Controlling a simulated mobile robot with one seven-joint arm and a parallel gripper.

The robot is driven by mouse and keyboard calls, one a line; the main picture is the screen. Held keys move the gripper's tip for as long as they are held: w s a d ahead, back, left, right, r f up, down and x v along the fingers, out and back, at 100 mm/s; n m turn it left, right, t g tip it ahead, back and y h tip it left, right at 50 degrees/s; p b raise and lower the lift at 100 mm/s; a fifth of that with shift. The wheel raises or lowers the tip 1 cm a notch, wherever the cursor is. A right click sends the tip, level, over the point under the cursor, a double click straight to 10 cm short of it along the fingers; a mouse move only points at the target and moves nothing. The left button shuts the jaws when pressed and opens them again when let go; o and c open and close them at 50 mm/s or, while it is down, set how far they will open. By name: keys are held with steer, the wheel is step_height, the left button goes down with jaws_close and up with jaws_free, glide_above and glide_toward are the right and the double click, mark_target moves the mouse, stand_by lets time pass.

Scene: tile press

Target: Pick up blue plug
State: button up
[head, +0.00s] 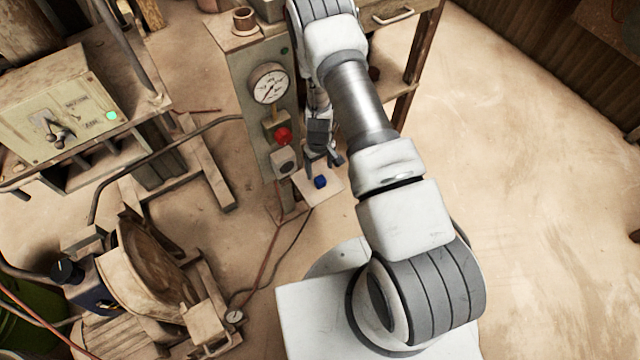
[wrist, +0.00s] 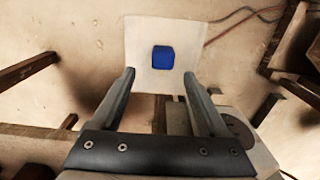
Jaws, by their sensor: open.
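The blue plug (head: 320,182) is a small blue block on a pale square plate (head: 331,191) at the lower front of the press cabinet. In the wrist view the plug (wrist: 163,59) sits near the middle of the plate (wrist: 140,32), beyond my fingertips. My gripper (head: 323,165) is above the plate in the head view, close to the plug. In the wrist view my gripper (wrist: 159,72) is open, with one finger on each side of the plug's line and nothing between them. How far the fingertips are above the plug is hard to tell.
The press cabinet (head: 243,85) carries a gauge (head: 269,83), a red button (head: 283,135) and a grey socket box (head: 285,162) beside my gripper. Cables lie on the floor below. A wooden shelf (head: 400,62) stands behind my arm. The floor at right is clear.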

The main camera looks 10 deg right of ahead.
mark_target(320, 179)
steer(key=shift+s+f+b, duration=0.2)
steer(key=shift+f+b, duration=0.2)
steer(key=shift+f, duration=0.6)
steer(key=shift+s+f+b, duration=0.2)
steer(key=shift+f+b, duration=0.25)
steer(key=shift+f, duration=0.55)
steer(key=shift+s+f+b, duration=0.2)
steer(key=shift+f+b, duration=0.2)
steer(key=shift+f, duration=0.6)
steer(key=shift+c, duration=0.3)
jaws_close()
